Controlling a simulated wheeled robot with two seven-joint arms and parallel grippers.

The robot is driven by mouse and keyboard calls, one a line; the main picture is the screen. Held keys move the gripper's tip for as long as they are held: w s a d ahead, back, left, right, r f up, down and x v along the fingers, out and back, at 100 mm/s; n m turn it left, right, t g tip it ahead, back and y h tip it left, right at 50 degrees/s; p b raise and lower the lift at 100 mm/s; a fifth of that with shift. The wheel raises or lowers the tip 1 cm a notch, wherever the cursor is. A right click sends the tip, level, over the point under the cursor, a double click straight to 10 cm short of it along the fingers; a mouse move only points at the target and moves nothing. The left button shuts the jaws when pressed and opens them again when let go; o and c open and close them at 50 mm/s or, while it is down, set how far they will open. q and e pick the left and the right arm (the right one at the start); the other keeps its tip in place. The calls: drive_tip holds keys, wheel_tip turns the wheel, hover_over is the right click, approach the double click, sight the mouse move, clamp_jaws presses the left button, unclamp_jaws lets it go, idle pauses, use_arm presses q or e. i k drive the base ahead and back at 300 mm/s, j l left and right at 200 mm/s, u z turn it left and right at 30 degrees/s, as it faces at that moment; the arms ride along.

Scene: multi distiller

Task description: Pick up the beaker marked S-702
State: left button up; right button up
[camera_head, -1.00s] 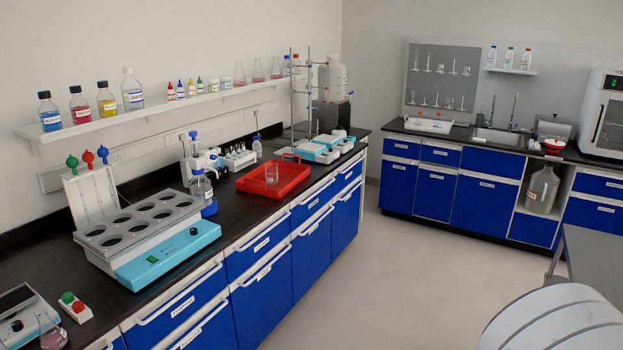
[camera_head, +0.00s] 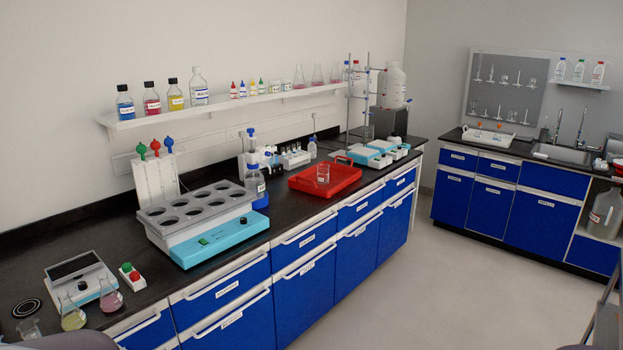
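A clear glass beaker (camera_head: 323,174) stands upright in the red tray (camera_head: 340,184) on the black bench. Another small clear glass vessel (camera_head: 29,329), maybe a beaker, is at the bottom left edge, partly cut off by the frame. No S-702 mark can be read on either one. Neither of my grippers shows in the view.
Two flasks (camera_head: 73,315) stand by a balance (camera_head: 82,281) at the near left. A teal water bath (camera_head: 205,228) sits between them and the red tray. A stand with rods (camera_head: 366,100) is farther back. The floor (camera_head: 440,285) before the blue cabinets is clear.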

sight(322, 174)
drive_tip(key=z, duration=0.25)
drive_tip(key=i, duration=2.25)
drive_tip(key=i+z, duration=0.1)
drive_tip(key=i, duration=2.1)
